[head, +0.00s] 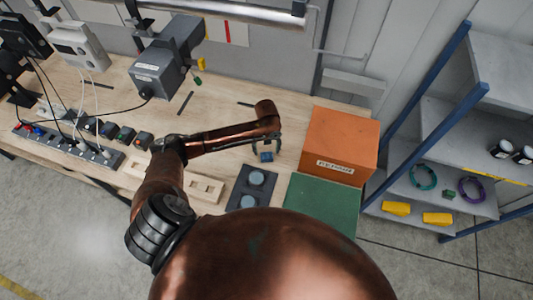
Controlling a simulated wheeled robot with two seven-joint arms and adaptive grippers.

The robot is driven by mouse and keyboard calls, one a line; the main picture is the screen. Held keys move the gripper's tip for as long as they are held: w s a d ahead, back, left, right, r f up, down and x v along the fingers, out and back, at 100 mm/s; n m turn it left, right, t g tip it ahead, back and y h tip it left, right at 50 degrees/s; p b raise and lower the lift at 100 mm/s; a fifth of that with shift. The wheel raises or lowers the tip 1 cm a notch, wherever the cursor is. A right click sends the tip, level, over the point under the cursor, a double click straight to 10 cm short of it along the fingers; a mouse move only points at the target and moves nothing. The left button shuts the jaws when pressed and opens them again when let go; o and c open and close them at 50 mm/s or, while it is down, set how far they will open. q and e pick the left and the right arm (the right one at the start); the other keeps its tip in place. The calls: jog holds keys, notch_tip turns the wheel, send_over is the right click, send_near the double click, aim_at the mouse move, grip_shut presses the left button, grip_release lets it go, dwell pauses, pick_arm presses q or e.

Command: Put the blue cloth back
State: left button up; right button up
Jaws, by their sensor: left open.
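My left gripper (267,145) hangs over the workbench, left of the orange box, with its fingers apart and pointing down. A small dark blue piece (266,157) shows just below the fingertips. It may be the blue cloth, but it is too small to be sure. It is not clearly gripped, and I cannot tell whether the fingers touch it. My right gripper is not in view.
An orange labelled box (340,144) and a green mat (318,203) lie to the right. A dark tray (238,191) with two round grey-blue pieces is nearer. A power strip (70,147) and instruments crowd the left. A blue-framed shelf (431,100) stands right.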

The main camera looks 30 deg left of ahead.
aim_at(266, 154)
pick_arm(q)
notch_tip(266, 154, up, 8)
jog(key=shift+r+b, duration=0.15)
jog(key=shift+b, duration=0.2)
